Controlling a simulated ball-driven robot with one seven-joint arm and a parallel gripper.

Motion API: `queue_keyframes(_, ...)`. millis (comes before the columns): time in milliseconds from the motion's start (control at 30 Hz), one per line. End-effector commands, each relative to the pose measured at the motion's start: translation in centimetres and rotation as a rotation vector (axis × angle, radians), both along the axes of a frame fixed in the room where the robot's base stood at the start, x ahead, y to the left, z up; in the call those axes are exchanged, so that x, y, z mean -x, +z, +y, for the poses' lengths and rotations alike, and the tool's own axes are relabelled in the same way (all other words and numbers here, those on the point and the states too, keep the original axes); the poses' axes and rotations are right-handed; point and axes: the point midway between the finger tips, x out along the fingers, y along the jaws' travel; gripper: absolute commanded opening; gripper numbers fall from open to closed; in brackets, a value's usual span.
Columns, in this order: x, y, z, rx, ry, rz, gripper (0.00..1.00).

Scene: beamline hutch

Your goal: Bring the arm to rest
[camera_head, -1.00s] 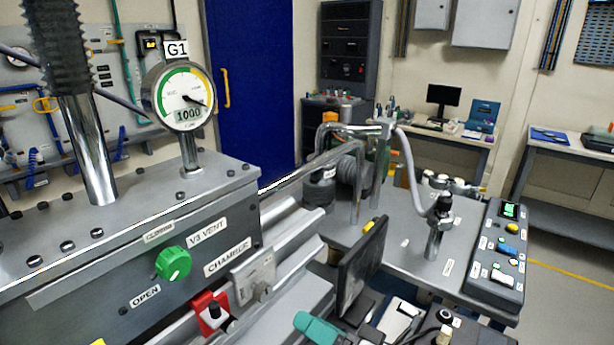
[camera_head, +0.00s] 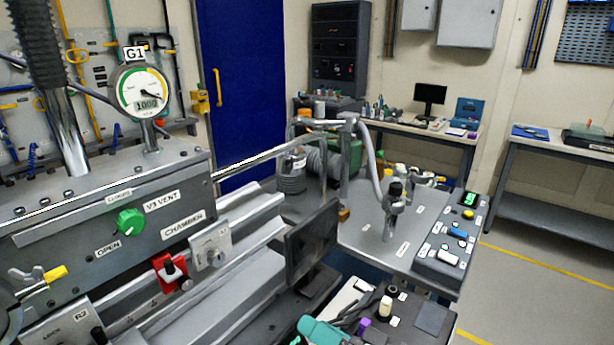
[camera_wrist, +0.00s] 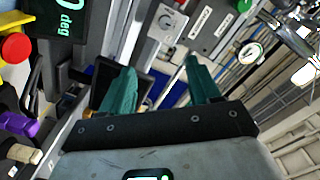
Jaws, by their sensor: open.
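My gripper (camera_wrist: 160,74) shows in the wrist view with its two teal fingers spread apart. No object is held between them; a grey rail and a blue patch lie behind the gap. The left finger overlaps a dark screen (camera_wrist: 143,98). In the head view only a teal part of my gripper (camera_head: 322,331) shows at the bottom edge, below the dark screen (camera_head: 312,244). The rest of my arm is mostly out of view.
The grey chamber (camera_head: 150,226) with the green knob (camera_head: 130,221) and gauge G1 (camera_head: 142,92) stands at left. A metal table (camera_head: 362,238) bears pipes and a control box (camera_head: 450,240). Open floor (camera_head: 540,265) lies at right.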

Motion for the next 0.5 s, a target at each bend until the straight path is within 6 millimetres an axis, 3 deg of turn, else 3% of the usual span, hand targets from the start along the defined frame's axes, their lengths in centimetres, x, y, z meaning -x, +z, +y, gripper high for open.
queue_keyframes(267,1.3,-3.4,-2.2,0.168,-0.033,0.035,0.62)
queue_keyframes(500,3.7,-7.8,-6.0,0.407,-0.078,0.105,0.62)
